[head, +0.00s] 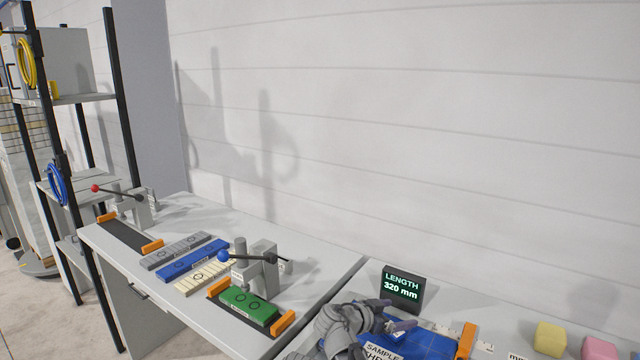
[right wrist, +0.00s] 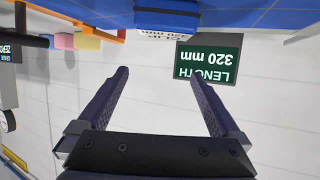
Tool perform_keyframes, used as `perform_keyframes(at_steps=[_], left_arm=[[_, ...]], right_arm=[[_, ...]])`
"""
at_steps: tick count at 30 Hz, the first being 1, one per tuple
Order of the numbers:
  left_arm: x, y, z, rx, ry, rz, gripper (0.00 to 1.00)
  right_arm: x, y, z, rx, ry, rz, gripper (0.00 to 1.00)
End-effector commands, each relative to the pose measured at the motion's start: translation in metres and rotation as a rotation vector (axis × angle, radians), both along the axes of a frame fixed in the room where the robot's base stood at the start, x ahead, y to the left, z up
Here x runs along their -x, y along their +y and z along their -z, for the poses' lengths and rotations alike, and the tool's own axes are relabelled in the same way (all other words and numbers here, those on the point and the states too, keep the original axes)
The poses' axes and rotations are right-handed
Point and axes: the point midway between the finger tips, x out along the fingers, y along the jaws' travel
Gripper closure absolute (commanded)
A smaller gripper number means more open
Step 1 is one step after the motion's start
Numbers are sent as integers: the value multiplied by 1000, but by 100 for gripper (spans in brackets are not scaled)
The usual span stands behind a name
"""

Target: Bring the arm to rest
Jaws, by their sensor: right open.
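My right gripper (head: 402,312) is low in the head view, right of centre, above a blue surface (head: 428,346) with a partly hidden "SAMPLE" label. Its two dark fingers are apart in the right wrist view (right wrist: 160,74), with nothing held between them. A dark display (head: 402,288) reading "LENGTH 320 mm" stands just behind the gripper; it shows upside down in the right wrist view (right wrist: 208,62), beyond the fingertips. My left gripper is in neither view.
An orange stop (head: 466,340) stands right of the blue surface, with yellow (head: 550,339) and pink (head: 598,349) blocks farther right. On the left bench are a green block (head: 248,306) under a blue-knobbed clamp (head: 262,266), several strips (head: 192,259) and a red-knobbed clamp (head: 140,207). A shelf rack (head: 72,98) stands far left.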

Motion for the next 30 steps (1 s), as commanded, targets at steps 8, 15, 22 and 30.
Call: perform_keyframes(at_steps=[8, 15, 22, 30], left_arm=[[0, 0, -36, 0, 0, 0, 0], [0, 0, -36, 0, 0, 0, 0], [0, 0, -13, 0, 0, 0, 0], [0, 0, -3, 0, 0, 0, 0]], right_arm=[[0, 0, -36, 0, 0, 0, 0], [1, -1, -36, 0, -1, -9, 0], [0, -2, -13, 0, 0, -51, 0], [-1, -2, -2, 0, 0, -79, 0]])
